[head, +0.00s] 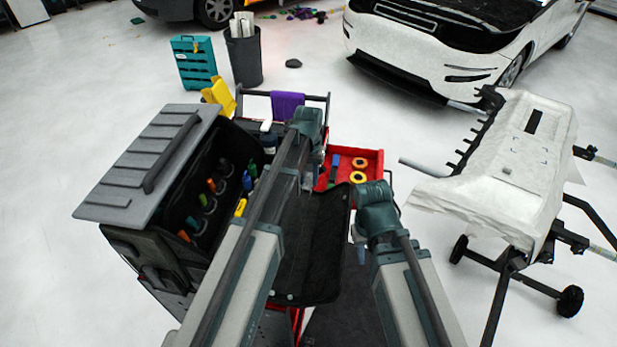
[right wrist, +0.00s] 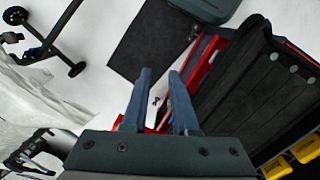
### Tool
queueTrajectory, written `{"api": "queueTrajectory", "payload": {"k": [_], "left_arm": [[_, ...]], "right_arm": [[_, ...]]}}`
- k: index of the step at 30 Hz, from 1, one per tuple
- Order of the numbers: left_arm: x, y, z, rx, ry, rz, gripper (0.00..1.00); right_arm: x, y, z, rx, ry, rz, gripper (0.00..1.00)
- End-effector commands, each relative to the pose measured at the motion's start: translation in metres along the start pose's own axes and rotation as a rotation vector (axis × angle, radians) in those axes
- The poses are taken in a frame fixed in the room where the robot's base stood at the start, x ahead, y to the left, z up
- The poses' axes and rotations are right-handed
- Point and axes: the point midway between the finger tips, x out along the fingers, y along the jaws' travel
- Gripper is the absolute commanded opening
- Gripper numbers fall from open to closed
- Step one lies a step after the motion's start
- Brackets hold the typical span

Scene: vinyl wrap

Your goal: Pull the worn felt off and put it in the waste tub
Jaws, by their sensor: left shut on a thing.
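My left gripper (head: 306,182) is mostly hidden behind its own arm, over the cart's middle. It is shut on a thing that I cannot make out. My right gripper shows in the right wrist view (right wrist: 160,72), its two blue-grey fingers apart with nothing held between them. In the head view it is largely hidden below its arm's dark joint. I cannot make out the worn felt in either view. A dark grey tub (head: 246,62) with white rolls standing in it is on the floor at the back; I cannot tell whether it is the waste tub.
An open black tool case (head: 150,170) with a grey lid stands at left. A purple cloth (head: 287,105) hangs on the cart rail. A white-covered bumper (head: 510,170) stands on a wheeled stand at right.

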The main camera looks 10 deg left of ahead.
Motion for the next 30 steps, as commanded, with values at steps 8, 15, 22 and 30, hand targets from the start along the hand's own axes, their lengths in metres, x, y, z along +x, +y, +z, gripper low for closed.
{"api": "queueTrajectory", "payload": {"k": [8, 15, 22, 30], "left_arm": [[-0.01, 0.0, 0.0, 0.0, 0.0, 0.0, 0.0], [-0.014, 0.0, 0.0, 0.0, 0.0, 0.0, 0.0], [-0.014, 0.0, 0.0, 0.0, 0.0, 0.0, 0.0], [-0.016, 0.0, 0.0, 0.0, 0.0, 0.0, 0.0]], "right_arm": [[-0.009, 0.001, 0.001, 0.0, 0.0, 0.0, 0.27], [-0.014, 0.001, 0.001, 0.0, 0.0, 0.0, 0.27], [-0.014, 0.001, 0.001, 0.0, 0.0, 0.0, 0.27], [-0.016, 0.002, 0.001, 0.0, 0.0, 0.0, 0.27]]}}
